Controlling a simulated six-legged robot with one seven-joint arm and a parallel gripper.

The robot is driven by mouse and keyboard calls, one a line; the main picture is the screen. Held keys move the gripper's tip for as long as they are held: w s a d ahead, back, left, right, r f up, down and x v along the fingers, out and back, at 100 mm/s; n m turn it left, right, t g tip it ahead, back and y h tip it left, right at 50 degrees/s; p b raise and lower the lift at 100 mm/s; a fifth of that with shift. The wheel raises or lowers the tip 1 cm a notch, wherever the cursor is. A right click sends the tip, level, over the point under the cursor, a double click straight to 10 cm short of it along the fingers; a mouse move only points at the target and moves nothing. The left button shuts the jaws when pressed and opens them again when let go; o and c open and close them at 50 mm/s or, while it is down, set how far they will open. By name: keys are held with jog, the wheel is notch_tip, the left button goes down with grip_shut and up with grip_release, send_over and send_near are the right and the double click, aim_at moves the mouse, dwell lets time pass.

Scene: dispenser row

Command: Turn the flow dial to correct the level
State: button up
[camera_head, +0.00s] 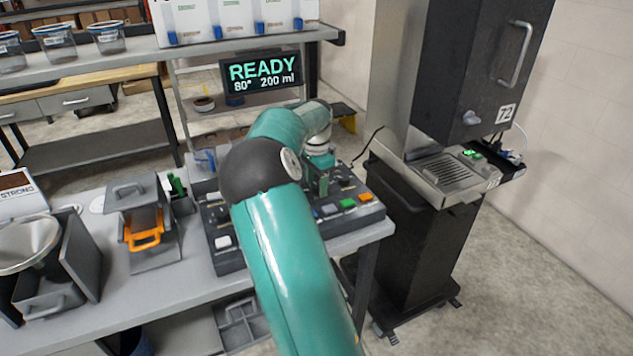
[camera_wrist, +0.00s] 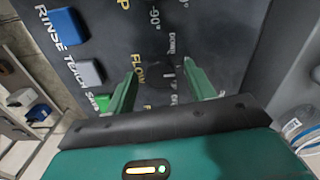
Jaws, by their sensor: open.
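The flow dial (camera_wrist: 160,72) is a dark round shape beside the yellow FLOW label, hard to make out against the dark panel. My gripper (camera_wrist: 162,84) is open, with one green finger on each side of the dial. I cannot tell whether either finger touches it. In the head view my gripper (camera_head: 319,185) points down over the panel, and my arm hides part of the panel and the dial.
A display (camera_head: 262,75) behind the panel reads READY, 80°, 200 ml. A tall black dispenser (camera_head: 470,75) with a drip tray (camera_head: 447,172) stands at right.

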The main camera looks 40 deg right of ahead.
jog(key=c, duration=1)
jog(key=shift+n, duration=0.4)
jog(key=n, duration=1.1)
